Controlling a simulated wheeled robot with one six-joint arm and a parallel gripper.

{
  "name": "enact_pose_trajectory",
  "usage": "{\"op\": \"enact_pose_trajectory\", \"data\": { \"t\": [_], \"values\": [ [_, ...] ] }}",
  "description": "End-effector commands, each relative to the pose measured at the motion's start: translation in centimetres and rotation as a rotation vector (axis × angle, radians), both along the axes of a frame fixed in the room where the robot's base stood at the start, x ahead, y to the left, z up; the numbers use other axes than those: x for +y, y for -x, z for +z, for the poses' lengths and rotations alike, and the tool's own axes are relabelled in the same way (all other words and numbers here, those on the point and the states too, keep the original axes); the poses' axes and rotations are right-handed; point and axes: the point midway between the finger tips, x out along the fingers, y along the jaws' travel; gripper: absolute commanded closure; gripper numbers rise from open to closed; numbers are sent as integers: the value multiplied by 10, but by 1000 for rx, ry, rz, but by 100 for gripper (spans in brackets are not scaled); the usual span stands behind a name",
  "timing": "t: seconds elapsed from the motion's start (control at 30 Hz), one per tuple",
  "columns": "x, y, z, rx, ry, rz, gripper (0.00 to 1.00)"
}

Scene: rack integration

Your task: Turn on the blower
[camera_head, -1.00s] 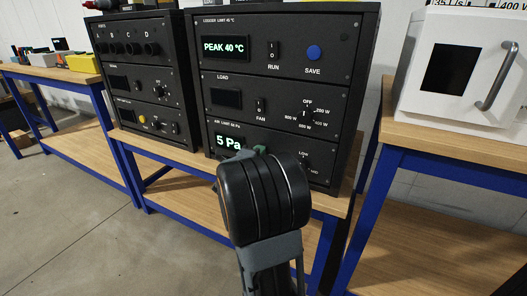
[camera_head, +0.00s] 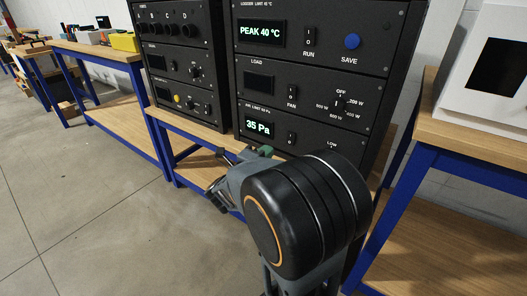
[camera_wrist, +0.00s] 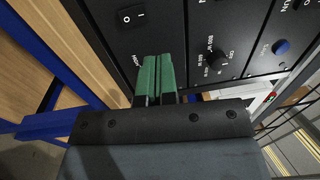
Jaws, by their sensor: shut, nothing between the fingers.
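The air panel of the right black rack has a display (camera_head: 259,129) reading 35 Pa under an "air limit 60 Pa" label. Beside it is a rocker switch (camera_head: 292,137), which also shows in the wrist view (camera_wrist: 130,17); which side is pressed is not clear. A dial with a "LOW" label is mostly hidden behind my wrist. My gripper's green fingertips (camera_wrist: 158,76) are together and empty, in front of the air panel's dial area; contact cannot be told. In the head view a green part of my gripper (camera_head: 265,151) shows just below the display.
Above are the load panel with its FAN rocker (camera_head: 292,92) and wattage dial (camera_head: 340,103), and the logger panel with a blue SAVE button (camera_head: 352,41). A second rack (camera_head: 178,60) stands left. A white box (camera_head: 492,75) stands on the right bench. The left floor is clear.

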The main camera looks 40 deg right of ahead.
Motion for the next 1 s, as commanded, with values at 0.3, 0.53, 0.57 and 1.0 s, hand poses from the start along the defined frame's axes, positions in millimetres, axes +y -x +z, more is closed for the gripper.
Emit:
{"op": "enact_pose_trajectory", "data": {
  "t": [0.3, 0.53, 0.57, 1.0],
  "values": [
    [13, 4, 2, 0, 1, 1, 100],
    [13, 3, 2, 0, 1, 1, 100],
    [13, 3, 2, 0, 1, 1, 100],
    [23, -17, 34, 60, -23, 140, 100]
  ]
}}
